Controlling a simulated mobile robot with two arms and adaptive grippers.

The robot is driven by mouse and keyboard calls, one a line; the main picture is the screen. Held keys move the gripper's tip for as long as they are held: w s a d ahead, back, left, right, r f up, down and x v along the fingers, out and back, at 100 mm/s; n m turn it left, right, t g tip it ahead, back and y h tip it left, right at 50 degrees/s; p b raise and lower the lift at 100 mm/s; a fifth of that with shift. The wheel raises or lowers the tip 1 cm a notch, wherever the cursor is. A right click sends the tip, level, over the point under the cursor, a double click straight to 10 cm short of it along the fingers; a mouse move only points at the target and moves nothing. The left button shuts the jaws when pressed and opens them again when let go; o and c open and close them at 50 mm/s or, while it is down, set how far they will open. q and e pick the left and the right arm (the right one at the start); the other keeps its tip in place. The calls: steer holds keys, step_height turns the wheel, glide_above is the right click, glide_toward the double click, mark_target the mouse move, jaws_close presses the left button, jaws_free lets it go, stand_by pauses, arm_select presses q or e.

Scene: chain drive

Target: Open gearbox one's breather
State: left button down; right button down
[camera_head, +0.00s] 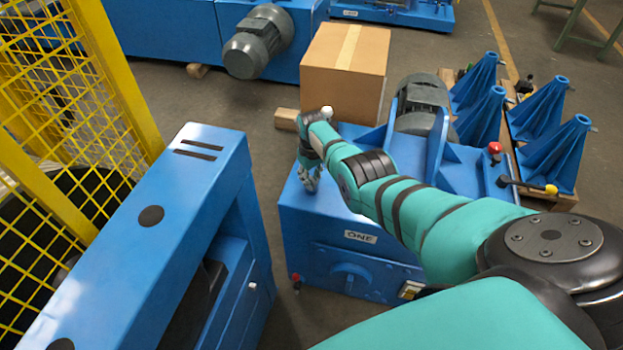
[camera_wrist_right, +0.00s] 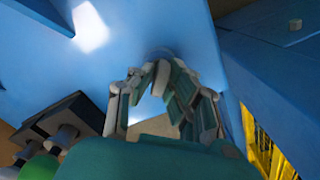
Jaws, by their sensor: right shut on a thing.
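Gearbox one (camera_head: 300,220) is the blue housing with the "ONE" label (camera_head: 360,237) on its front. My right gripper (camera_head: 312,188) points down onto its top, near the left end. In the right wrist view, the fingers of the right gripper (camera_wrist_right: 162,72) close together at the blue surface, around a small rounded part that looks like the breather (camera_wrist_right: 160,54). The fingers hide most of that part, so I cannot tell whether it is open. My left gripper is not in view.
A cardboard box (camera_head: 345,62) stands behind the gearbox. A blue machine frame (camera_head: 180,225) and a yellow mesh guard (camera_head: 125,75) are on the left. A grey motor (camera_head: 422,92), a red knob (camera_head: 494,148) and several blue stands (camera_head: 540,145) are on the right.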

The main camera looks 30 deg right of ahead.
mark_target(312, 178)
steer(key=n, duration=0.4)
steer(key=shift+s+f, duration=0.1)
steer(key=shift+f, duration=0.05)
steer(key=shift+n, duration=1.7)
steer(key=c, duration=1.4)
jaws_free()
steer(key=shift+o, duration=0.2)
steer(key=shift+r, duration=0.45)
step_height(312, 178, up, 11)
